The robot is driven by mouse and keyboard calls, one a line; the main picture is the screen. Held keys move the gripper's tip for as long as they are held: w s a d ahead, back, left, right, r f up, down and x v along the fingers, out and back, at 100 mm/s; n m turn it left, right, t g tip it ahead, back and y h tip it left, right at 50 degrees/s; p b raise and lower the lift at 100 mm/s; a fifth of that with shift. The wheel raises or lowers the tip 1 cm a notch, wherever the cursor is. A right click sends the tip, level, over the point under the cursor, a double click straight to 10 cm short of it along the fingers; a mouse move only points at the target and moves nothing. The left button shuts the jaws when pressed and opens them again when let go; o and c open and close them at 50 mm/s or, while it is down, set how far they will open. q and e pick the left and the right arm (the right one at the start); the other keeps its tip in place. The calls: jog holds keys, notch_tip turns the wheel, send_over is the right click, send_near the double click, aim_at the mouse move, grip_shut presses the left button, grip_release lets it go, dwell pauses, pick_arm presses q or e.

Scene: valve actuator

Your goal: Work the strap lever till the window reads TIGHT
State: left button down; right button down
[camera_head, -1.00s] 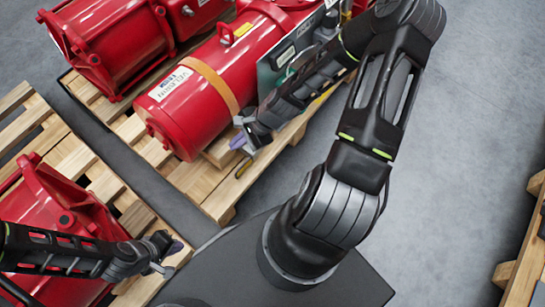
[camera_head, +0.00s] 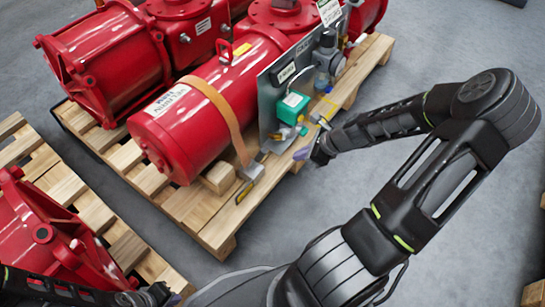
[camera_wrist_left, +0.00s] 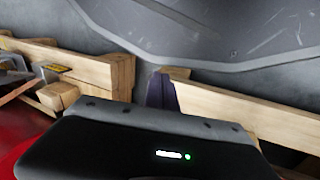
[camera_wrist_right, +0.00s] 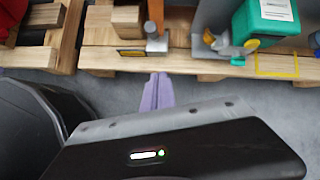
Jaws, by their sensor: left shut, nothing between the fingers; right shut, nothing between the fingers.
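An orange strap (camera_head: 225,115) runs over the red cylinder actuator (camera_head: 175,125) and down to a small grey metal fitting (camera_head: 252,171) at the pallet's edge, possibly the strap lever. In the right wrist view the strap (camera_wrist_right: 155,12) ends at this fitting (camera_wrist_right: 156,43). A small yellow-and-black tag (camera_wrist_right: 130,53) sits beside it on the wood; I can read no TIGHT. My right gripper (camera_head: 303,153) is shut and empty, right of the fitting and apart from it; its lilac fingers (camera_wrist_right: 157,92) are together. My left gripper (camera_head: 172,298) is shut and empty at the bottom edge.
A grey panel (camera_head: 268,105) with a green box (camera_head: 292,107) and valve fittings stands right of the cylinder. Another red actuator (camera_head: 110,45) lies behind. A second pallet (camera_head: 65,185) with a red unit is at lower left. Grey floor (camera_head: 440,50) is clear at upper right.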

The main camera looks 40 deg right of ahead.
aim_at(258, 159)
jog(key=w+a+f+b, duration=0.4)
jog(key=w+f+b, duration=0.2)
jog(key=w+b, duration=0.1)
jog(key=shift+w+a+f+b, duration=0.2)
jog(key=shift+w+f+b, duration=0.15)
jog(key=shift+w, duration=0.4)
jog(key=shift+w+r+p, duration=0.15)
jog(key=shift+r+p, duration=0.1)
jog(key=shift+p, duration=0.05)
